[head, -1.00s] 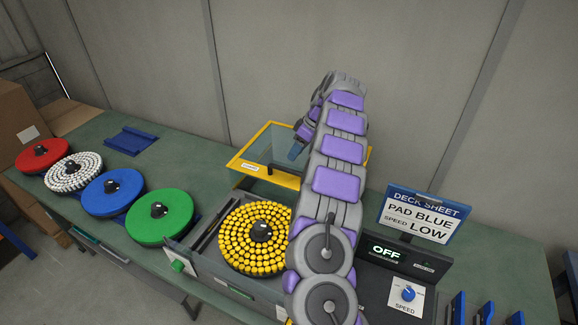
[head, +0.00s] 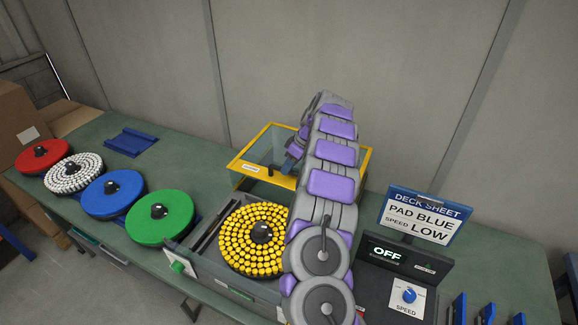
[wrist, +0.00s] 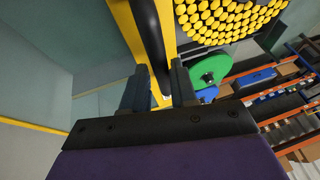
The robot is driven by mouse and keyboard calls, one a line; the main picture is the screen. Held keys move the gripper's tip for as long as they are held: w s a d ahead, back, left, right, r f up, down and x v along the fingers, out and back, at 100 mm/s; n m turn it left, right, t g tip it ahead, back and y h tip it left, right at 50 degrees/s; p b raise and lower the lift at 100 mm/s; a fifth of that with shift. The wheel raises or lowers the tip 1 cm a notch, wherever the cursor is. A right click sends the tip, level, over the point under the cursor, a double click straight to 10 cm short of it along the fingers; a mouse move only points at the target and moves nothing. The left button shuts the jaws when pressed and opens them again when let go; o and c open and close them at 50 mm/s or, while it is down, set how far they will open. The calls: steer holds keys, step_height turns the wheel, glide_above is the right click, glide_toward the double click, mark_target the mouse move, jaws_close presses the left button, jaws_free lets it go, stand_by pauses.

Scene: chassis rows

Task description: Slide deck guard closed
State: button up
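The deck guard (head: 243,160) is a clear panel in a yellow frame, set back behind the deck, so the yellow-studded pad (head: 240,240) on the deck is uncovered. A short black handle (head: 271,171) stands on the guard's front edge. My gripper (head: 290,162) is low over the guard, just right of the handle, partly hidden by my arm. In the wrist view my gripper (wrist: 160,88) has its two fingers apart, with the dark handle bar (wrist: 150,38) showing in line with the gap between them. I cannot tell whether they touch it.
Red (head: 42,155), white-studded (head: 73,172), blue (head: 112,193) and green (head: 160,216) pads lie along the bench to the left. The deck sheet (head: 425,215), OFF display (head: 388,254) and speed knob (head: 409,295) stand to the right. A wall is behind.

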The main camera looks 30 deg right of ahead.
jaws_close()
steer(key=shift+s+a, duration=0.1)
stand_by(0.4)
steer(key=shift+s+a+f+b, duration=0.15)
steer(key=shift+s+a+b, duration=0.05)
steer(key=shift+b, duration=0.1)
steer(key=s+a+b, duration=0.1)
steer(key=s+a, duration=0.4)
steer(key=a, duration=0.4)
steer(key=s+a+b, duration=0.1)
steer(key=s+a, duration=0.5)
steer(key=a, duration=0.4)
steer(key=s+a+b, duration=0.2)
steer(key=s+a, duration=0.3)
steer(key=a, duration=0.5)
steer(key=shift+s, duration=0.4)
steer(key=shift+o, duration=1.7)
jaws_free()
steer(key=shift+a, duration=0.15)
steer(key=shift+r, duration=0.2)
steer(key=p+v, duration=0.1)
steer(key=v, duration=1.6)
steer(key=shift+p, duration=0.4)
